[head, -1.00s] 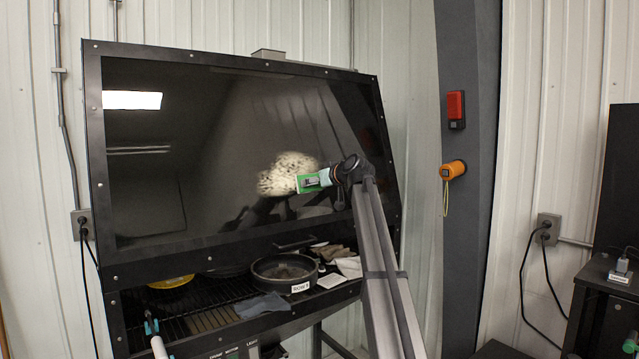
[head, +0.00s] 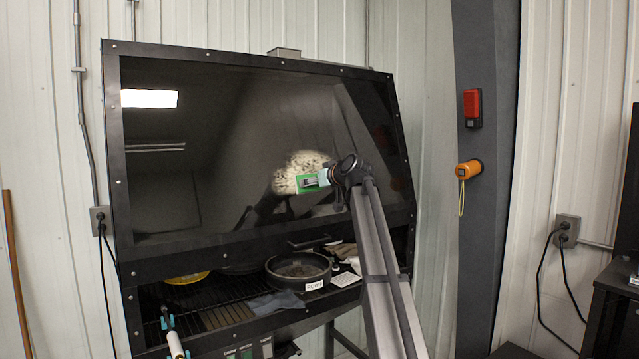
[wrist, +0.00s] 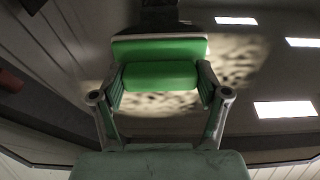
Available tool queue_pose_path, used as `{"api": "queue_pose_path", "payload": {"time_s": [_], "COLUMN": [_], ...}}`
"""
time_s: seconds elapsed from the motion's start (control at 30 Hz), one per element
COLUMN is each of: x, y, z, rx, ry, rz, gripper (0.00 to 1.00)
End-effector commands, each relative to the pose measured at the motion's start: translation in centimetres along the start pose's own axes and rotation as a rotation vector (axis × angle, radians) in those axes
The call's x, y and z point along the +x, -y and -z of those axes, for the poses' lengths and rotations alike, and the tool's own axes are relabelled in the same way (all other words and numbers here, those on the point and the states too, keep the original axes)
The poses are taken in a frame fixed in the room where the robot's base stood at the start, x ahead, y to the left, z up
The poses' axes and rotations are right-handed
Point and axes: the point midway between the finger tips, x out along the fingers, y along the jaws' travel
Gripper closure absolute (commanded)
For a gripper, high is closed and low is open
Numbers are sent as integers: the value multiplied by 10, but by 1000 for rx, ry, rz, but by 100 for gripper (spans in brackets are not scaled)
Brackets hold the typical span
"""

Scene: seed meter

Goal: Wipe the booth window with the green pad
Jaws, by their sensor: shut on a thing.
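The booth window (head: 220,130) is a large dark, glossy tilted pane in a black bolted frame. A pale speckled patch (head: 302,160) shows on it right of centre, and behind the pad in the wrist view (wrist: 235,62). The green pad (head: 305,184) is at the patch's lower right part in the head view. My gripper (head: 326,175) is shut on the pad; in the wrist view its two fingers (wrist: 161,88) grip the pad's green block from both sides. Whether the pad touches the glass I cannot tell.
Below the window, a wire rack (head: 215,318) holds a dark round pan (head: 298,268), a yellow dish (head: 187,279) and a grey cloth (head: 275,303). A grey column (head: 487,200) with an orange device (head: 468,169) and a red box (head: 472,108) stands at right.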

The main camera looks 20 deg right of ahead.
Motion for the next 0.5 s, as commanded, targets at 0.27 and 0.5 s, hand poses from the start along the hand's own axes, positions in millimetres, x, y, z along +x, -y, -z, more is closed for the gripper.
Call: {"api": "queue_pose_path", "payload": {"time_s": [0.27, 0.5], "x": [0, 2], "y": [12, 32], "z": [0, 1], "rx": [-2, -1], "ry": [0, -1], "rz": [-1, 0], "gripper": [58, 58]}}
